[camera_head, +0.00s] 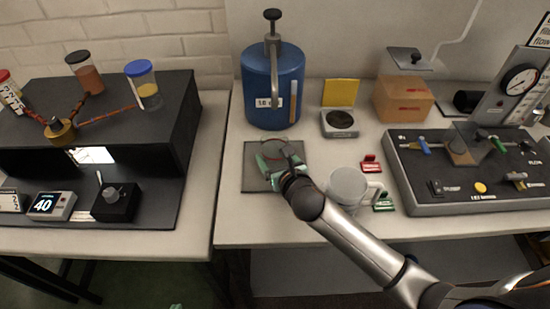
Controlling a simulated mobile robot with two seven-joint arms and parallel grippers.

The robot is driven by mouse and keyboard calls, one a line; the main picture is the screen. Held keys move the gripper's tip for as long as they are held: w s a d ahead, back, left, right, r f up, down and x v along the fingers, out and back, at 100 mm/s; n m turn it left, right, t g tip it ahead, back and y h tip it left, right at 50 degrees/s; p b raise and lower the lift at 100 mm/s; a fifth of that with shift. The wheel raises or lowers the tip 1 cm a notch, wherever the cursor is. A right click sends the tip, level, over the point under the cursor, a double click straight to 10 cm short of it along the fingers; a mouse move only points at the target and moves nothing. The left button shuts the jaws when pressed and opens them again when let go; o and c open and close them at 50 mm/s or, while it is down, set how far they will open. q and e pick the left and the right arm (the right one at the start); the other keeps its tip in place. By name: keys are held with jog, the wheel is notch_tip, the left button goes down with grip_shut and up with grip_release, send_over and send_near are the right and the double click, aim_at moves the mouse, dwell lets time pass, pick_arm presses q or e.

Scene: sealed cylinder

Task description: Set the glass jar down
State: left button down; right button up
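The glass jar (276,147) is clear and hard to make out; its thin round rim shows above the dark square mat (252,181). The jar looks upright. Its lower part is hidden by the fingers, so I cannot tell whether its base touches the mat.
A blue cylinder (273,90) stands behind the mat. A whitish mug (347,187) is close to the right of my wrist. A round-topped grey device (340,123), cardboard box (402,101) and control panel (462,205) stand further right. A black bench unit (186,110) is left, beyond a table gap.

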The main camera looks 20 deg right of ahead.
aim_at(279, 164)
jog(key=shift+f, duration=0.1)
jog(key=o, duration=1.4)
jog(key=shift+s+r, duration=0.2)
jog(key=shift+s, duration=0.05)
jog(key=shift+p+v, duration=0.3)
jog(key=shift+v, duration=3.2)
